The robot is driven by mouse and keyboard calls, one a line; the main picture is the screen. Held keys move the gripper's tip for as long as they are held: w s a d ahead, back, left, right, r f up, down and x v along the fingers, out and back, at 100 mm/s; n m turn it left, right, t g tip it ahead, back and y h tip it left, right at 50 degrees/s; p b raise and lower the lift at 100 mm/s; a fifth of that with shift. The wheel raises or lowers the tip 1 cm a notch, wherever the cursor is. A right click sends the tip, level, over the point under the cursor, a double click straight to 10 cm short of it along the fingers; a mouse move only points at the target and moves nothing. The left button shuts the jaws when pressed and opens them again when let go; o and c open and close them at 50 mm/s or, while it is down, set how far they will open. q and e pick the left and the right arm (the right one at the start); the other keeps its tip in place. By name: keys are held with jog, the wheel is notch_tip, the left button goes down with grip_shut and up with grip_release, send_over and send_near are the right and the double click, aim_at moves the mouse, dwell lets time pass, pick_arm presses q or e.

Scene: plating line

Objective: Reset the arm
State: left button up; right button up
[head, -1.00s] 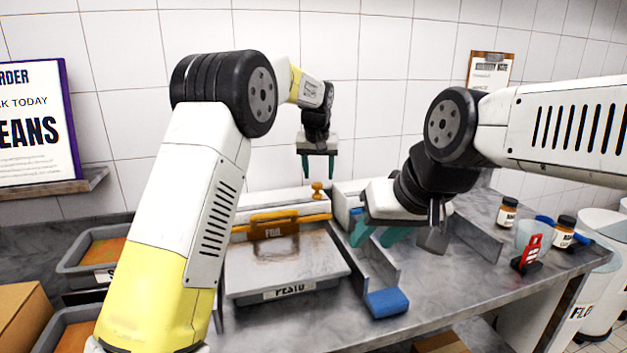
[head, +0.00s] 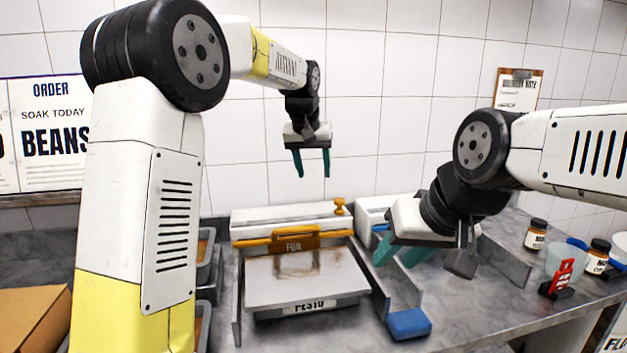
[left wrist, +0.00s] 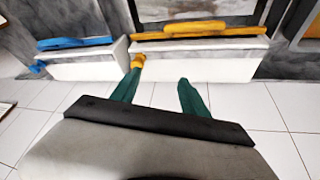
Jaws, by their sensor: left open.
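My left gripper (head: 312,174) hangs in front of the tiled wall, above the back of the counter, its two teal fingers pointing down. It is open with nothing between the fingers. In the left wrist view the fingers (left wrist: 158,92) stand apart, with the white box with an orange bar (left wrist: 200,66) beyond them. My right gripper (head: 400,256) is low over the right part of the counter, near the metal dividers. Its teal fingers are spread and I see nothing between them.
Jars (head: 536,233) and a red-tagged stand (head: 560,280) are at right. A cardboard box (head: 35,318) is at left.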

pick_arm(q)
jog(key=s+a+r, duration=0.3)
jog(key=s+a, duration=0.8)
jog(key=s, duration=0.4)
jog(key=s+a+f, duration=0.2)
jog(key=s+f, duration=0.1)
jog(key=s, duration=0.6)
jog(key=s+a+f+n+t, duration=0.1)
jog(key=s+a+f, duration=0.1)
jog(key=s, duration=0.7)
jog(key=shift+a+f+t+h, duration=0.15)
jog(key=shift+f+t+h, duration=0.15)
jog(key=shift+f, duration=0.6)
